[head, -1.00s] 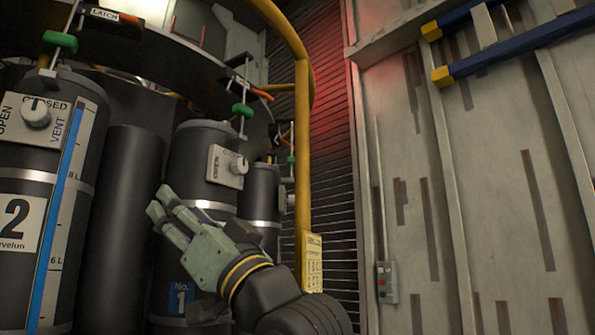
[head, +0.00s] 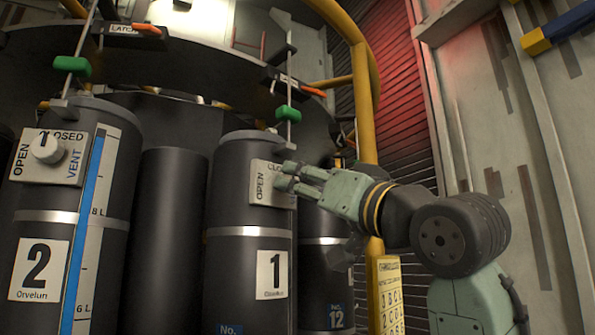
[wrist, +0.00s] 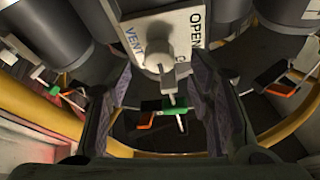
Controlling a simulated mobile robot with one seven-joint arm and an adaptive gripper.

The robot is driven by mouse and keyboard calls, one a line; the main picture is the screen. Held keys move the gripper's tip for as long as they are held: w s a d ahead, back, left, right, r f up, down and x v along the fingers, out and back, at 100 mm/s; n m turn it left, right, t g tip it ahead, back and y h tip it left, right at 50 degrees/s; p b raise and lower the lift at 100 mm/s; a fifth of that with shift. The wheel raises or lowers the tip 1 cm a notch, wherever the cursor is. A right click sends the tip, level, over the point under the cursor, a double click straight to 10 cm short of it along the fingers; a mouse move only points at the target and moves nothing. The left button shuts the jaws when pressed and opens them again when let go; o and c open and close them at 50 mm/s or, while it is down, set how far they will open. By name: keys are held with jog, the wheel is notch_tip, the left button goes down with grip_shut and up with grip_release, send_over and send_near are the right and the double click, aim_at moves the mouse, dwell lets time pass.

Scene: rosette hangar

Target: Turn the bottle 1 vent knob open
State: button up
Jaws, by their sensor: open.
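Bottle 1 (head: 235,205) is a dark upright cylinder with a white "1" label. Its vent plate (head: 262,183) is near the top, marked OPEN at the left side. My gripper (head: 284,176) is at the plate's right part, fingers open and pointing left. It hides the knob in the head view. In the wrist view the grey vent knob (wrist: 160,61) stands out from the plate (wrist: 150,22), between my two spread fingers (wrist: 162,85). I cannot tell whether either finger touches it. The knob's pointer direction is unclear.
Bottle 2 (head: 35,225) stands at the left, its knob (head: 47,149) by its CLOSED mark. A plain dark cylinder (head: 170,230) stands between. A green handle (head: 287,113) on a rod hangs above bottle 1. A yellow rail (head: 362,120) runs close behind my gripper.

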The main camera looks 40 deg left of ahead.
jog(key=shift+p+x, duration=0.4)
jog(key=shift+x, duration=1.2)
jog(key=shift+c, duration=0.2)
grip_shut()
